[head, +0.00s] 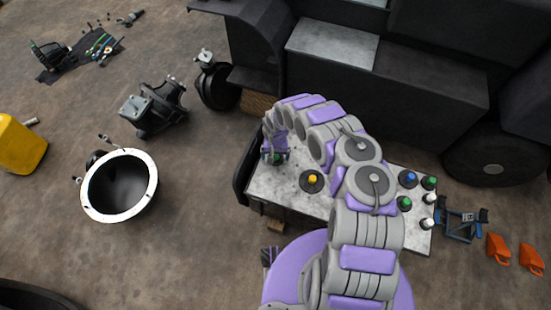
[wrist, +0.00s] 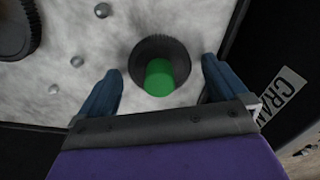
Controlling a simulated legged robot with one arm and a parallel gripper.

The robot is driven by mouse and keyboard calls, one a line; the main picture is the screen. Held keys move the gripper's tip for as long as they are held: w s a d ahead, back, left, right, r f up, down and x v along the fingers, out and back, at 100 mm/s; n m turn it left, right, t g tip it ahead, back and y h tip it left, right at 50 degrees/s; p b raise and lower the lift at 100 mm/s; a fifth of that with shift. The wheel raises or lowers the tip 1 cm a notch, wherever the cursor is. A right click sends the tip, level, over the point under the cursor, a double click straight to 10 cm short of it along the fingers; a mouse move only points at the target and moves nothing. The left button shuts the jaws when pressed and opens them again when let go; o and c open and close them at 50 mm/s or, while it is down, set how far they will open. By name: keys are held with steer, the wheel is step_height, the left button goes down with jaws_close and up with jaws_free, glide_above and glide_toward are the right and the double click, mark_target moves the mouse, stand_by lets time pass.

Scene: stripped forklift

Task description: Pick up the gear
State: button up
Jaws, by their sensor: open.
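A dark toothed gear (wrist: 158,46) sits around a green peg (wrist: 160,78) on a pale metal plate (wrist: 90,45) in the wrist view. My gripper (wrist: 162,68) is open and empty, with one blue-grey finger on each side of the gear and peg. In the head view my gripper (head: 274,156) is low over the left end of the plate, where the green peg shows between the fingers. A larger dark gear (head: 311,189) lies around a yellow peg to the right; its edge shows at the wrist view's upper left (wrist: 18,35).
The plate tops a dark box (head: 245,180). Blue, green and white pegs stand at its right end. The black forklift body (head: 430,85) rises behind. A white-rimmed bowl-shaped part (head: 120,187) lies on the floor at left, with open floor around it.

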steer(key=c, duration=1)
steer(key=shift+r, duration=0.1)
